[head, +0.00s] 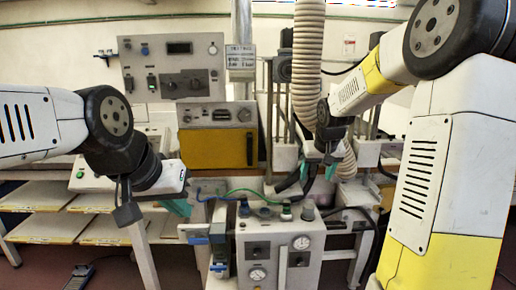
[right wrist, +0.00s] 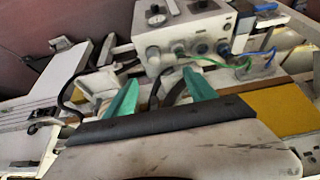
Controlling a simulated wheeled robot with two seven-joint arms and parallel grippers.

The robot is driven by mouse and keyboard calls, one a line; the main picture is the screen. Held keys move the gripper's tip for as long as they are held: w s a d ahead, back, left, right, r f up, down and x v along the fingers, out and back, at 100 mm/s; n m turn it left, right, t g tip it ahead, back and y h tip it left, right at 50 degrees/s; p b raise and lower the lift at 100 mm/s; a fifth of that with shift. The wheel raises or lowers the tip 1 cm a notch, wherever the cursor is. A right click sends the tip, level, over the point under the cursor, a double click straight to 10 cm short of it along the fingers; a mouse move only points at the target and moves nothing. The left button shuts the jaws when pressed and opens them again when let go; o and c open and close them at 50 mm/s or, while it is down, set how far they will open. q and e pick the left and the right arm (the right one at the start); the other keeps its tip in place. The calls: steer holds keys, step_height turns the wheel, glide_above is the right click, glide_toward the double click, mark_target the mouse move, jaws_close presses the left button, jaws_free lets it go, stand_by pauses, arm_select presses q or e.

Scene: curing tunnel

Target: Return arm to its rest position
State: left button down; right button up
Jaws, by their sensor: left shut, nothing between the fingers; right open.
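My right gripper (head: 317,170) hangs from the right arm near the middle of the head view, above the grey gauge box. Its two teal fingers are apart and empty. They also show spread in the right wrist view (right wrist: 160,95), with the gauge box (right wrist: 185,35) beyond them. My left gripper (head: 177,207) is at the left of the head view, in front of the shelf table, its teal finger tip pointing down. It is shut with nothing visible in it, partly hidden by its own wrist.
The gauge box (head: 265,240) with hoses stands low in the middle. A ribbed hose (head: 307,60) hangs close to the right gripper. A yellow-fronted oven (head: 215,150) and a control panel (head: 172,70) stand behind. Shelves (head: 50,227) are at left; a pedal (head: 80,276) lies on the floor.

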steer(key=s+a+r, duration=0.1)
steer(key=s+r, duration=0.1)
steer(key=s, duration=0.7)
steer(key=s+a+r+y, duration=0.1)
steer(key=s+a+r, duration=0.1)
steer(key=s, duration=0.7)
steer(key=s+a+r+t+y, duration=0.1)
steer(key=s+a+r, duration=0.1)
steer(key=s, duration=0.8)
steer(key=shift+a+r, duration=0.15)
steer(key=shift+r, duration=0.6)
